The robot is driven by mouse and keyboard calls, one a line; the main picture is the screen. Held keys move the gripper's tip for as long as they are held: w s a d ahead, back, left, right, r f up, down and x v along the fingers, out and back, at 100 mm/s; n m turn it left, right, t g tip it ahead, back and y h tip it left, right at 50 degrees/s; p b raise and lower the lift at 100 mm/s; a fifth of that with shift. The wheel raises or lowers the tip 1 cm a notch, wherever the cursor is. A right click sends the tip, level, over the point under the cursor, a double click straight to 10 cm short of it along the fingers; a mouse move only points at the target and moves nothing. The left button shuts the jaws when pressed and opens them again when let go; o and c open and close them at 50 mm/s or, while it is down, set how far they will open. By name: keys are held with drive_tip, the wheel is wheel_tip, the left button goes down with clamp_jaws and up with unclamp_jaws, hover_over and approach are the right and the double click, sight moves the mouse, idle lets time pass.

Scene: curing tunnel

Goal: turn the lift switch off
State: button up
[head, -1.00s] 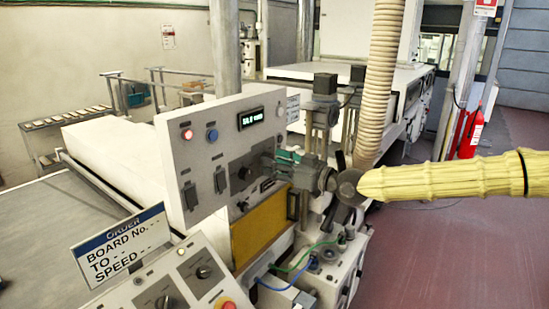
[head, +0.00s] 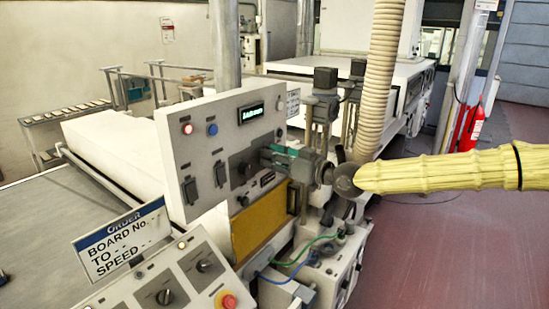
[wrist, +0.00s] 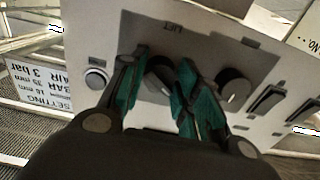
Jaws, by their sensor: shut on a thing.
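The lift switch (wrist: 160,72) is a dark rotary knob on a grey plate, under an upside-down label that seems to read LIFT in the wrist view. My gripper (wrist: 158,88) has teal fingers, one on each side of this knob, and is shut on it. The fingers cover part of the knob, so its pointer angle is hard to read. In the head view my gripper (head: 270,157) reaches the white control panel (head: 178,160) from the right and hides the lift switch.
A second dark knob (wrist: 235,85) sits close beside the gripped one. Rocker switches (wrist: 268,102), a round button (wrist: 95,78) and a setting label (wrist: 38,85) are around. The head view shows a lit display (head: 251,113) and a yellow panel (head: 262,220) below my gripper.

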drive_tip(key=shift+f, duration=0.15)
drive_tip(key=shift+m+b, duration=5.3)
drive_tip(key=shift+b, duration=0.55)
drive_tip(key=shift+r, duration=0.2)
drive_tip(key=o, duration=1)
drive_tip(key=shift+s, duration=0.1)
